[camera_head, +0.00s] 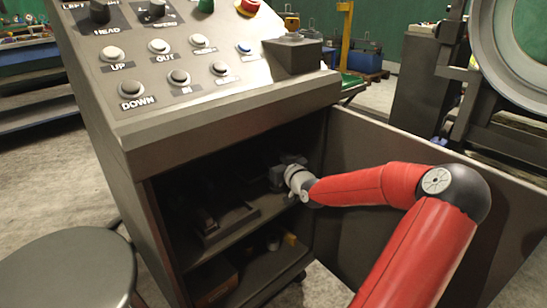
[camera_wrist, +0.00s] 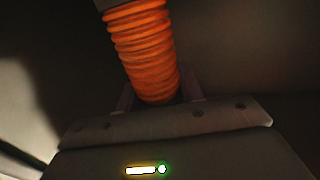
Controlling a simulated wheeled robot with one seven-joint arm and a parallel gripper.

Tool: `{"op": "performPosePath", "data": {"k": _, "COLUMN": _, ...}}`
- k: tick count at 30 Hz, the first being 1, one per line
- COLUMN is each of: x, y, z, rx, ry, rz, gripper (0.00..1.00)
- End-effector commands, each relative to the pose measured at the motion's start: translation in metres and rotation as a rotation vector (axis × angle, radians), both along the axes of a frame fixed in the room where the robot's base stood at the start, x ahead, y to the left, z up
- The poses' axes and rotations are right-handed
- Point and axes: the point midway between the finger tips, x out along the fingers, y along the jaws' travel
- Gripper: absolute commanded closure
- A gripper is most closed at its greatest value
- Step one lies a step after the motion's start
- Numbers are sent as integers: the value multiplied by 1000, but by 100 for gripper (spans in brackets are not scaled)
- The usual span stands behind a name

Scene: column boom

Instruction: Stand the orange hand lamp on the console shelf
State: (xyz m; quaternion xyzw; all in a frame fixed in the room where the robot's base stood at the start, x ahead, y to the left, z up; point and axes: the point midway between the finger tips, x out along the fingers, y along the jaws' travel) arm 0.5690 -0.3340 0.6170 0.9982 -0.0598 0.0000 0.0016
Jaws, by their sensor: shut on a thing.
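The orange hand lamp (camera_wrist: 143,50) shows in the wrist view as a ribbed orange handle, tilted slightly, with its upper part cut off by the top edge. My gripper (camera_wrist: 160,98) is shut around the lower part of this handle. In the head view my gripper (camera_head: 278,177) is inside the dark console cabinet, above the console shelf (camera_head: 240,217). The lamp cannot be made out in the head view. Whether the lamp touches the shelf cannot be told.
The console's button panel (camera_head: 190,55) overhangs the opening. An open door (camera_head: 390,150) stands right of it, beside my red arm. A dark object (camera_head: 215,222) lies on the shelf at left. A lower compartment holds a box (camera_head: 215,285). A round stool (camera_head: 70,270) stands front left.

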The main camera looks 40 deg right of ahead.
Motion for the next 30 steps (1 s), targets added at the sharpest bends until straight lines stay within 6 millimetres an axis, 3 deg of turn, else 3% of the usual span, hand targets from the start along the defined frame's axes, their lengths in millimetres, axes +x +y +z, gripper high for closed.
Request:
{"op": "performPosePath", "data": {"k": 1, "x": 0, "y": 0, "z": -1, "rx": 0, "ry": 0, "rz": 0, "gripper": 60}}
{"op": "performPosePath", "data": {"k": 6, "x": 0, "y": 0, "z": -1, "rx": 0, "ry": 0, "rz": 0, "gripper": 41}}
{"op": "performPosePath", "data": {"k": 16, "x": -1, "y": 0, "z": 4, "rx": 0, "ry": 0, "rz": 0, "gripper": 41}}
{"op": "performPosePath", "data": {"k": 20, "x": -19, "y": 1, "z": 3, "rx": -2, "ry": 2, "rz": -2, "gripper": 41}}
{"op": "performPosePath", "data": {"k": 30, "x": -90, "y": 10, "z": 3, "rx": 0, "ry": 2, "rz": -4, "gripper": 41}}
